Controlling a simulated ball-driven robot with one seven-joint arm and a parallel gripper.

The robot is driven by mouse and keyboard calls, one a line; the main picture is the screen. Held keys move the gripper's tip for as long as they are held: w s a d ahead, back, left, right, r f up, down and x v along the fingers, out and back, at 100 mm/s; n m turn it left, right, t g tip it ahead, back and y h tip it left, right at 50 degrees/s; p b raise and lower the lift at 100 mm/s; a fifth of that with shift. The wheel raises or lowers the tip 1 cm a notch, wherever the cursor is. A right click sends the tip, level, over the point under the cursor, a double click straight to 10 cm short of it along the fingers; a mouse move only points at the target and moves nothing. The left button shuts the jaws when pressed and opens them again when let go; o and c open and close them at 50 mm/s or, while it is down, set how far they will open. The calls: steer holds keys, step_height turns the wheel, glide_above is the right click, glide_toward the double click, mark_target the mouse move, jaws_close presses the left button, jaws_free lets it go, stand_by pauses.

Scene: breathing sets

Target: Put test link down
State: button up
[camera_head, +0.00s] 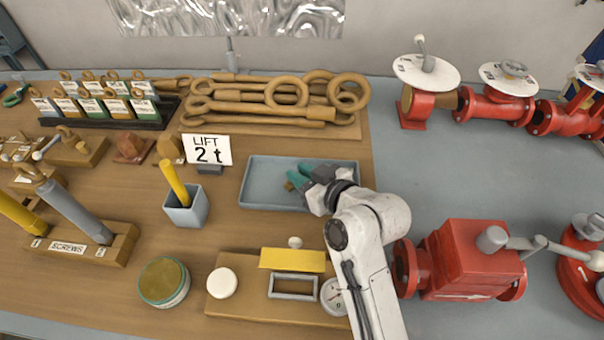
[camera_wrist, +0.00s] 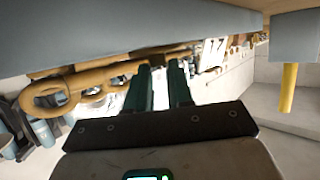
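My gripper (camera_head: 292,181) is low at the blue-grey tray (camera_head: 257,170), with its teal fingers pointing left over the tray's middle. A small brown piece shows at the fingertips, possibly the test link (camera_head: 290,186); the fingers hide most of it. I cannot tell whether it is gripped, or whether it touches the tray floor. In the wrist view the two fingers (camera_wrist: 160,72) stand apart, and no link is clearly visible between them. A blue-grey slab, likely the tray, fills the top of that view.
A "LIFT 2 t" card (camera_head: 208,150) stands left of the tray. A blue cup with a yellow rod (camera_head: 187,207) is further left. Large tan eye bolts (camera_head: 270,97) lie behind. A wooden gauge board (camera_head: 235,303) is in front. Red valves (camera_head: 465,262) stand right.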

steer(key=o, duration=0.4)
steer(key=shift+s+f, duration=0.15)
steer(key=shift+f, duration=0.5)
steer(key=shift+r, duration=0.1)
steer(key=shift+d+r+p, duration=0.1)
steer(key=shift+r+p, duration=0.35)
steer(key=shift+r, duration=0.1)
steer(key=v, duration=0.2)
steer(key=b+v, duration=0.1)
steer(key=v, duration=0.4)
steer(key=shift+r, duration=0.35)
